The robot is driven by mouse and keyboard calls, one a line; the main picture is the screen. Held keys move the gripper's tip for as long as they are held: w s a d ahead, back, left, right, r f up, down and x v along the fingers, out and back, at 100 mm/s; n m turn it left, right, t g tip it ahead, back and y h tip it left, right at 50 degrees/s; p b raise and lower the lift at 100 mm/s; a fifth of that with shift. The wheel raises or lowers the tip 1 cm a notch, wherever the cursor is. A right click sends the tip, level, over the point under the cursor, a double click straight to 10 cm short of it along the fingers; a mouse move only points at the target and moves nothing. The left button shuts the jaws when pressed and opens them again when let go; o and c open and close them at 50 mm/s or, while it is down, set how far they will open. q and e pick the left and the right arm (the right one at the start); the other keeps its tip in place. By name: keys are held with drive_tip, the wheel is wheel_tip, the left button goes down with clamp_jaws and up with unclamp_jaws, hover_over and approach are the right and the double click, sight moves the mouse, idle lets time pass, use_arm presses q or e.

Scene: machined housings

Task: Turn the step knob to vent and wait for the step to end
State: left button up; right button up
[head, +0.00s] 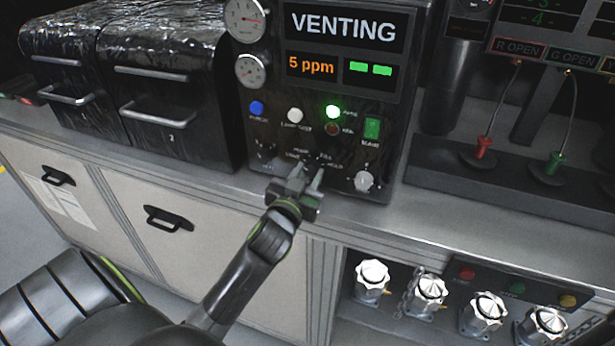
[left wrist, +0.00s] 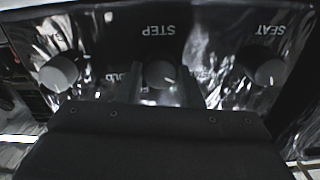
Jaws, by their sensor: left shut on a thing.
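The dark control panel (head: 290,140) stands on the bench, and its screen (head: 345,28) reads VENTING. A smaller display (head: 311,66) reads 5 ppm, beside two green bars. My left gripper (head: 308,178) reaches the lower middle of the panel and is shut on the step knob (left wrist: 160,74). In the left wrist view the knob sits between the fingers under an upside-down STEP label, its white mark toward the lower right. In the head view the gripper mostly hides this knob. My right gripper is not in view.
Neighbouring knobs flank it in the left wrist view: one on the left (left wrist: 58,75) and the SEAT knob (left wrist: 270,72) on the right. A green lamp (head: 333,111) is lit. Several silver valve knobs (head: 430,290) sit in the lower bay.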

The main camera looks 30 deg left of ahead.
use_arm(q)
drive_tip(key=shift+f+n, duration=0.15)
drive_tip(key=shift+n, duration=0.55)
drive_tip(key=o, duration=1)
drive_tip(key=shift+c, duration=0.2)
drive_tip(key=shift+s, duration=0.1)
drive_tip(key=b+v, duration=0.1)
drive_tip(key=v, duration=1.6)
drive_tip(key=shift+d, duration=0.15)
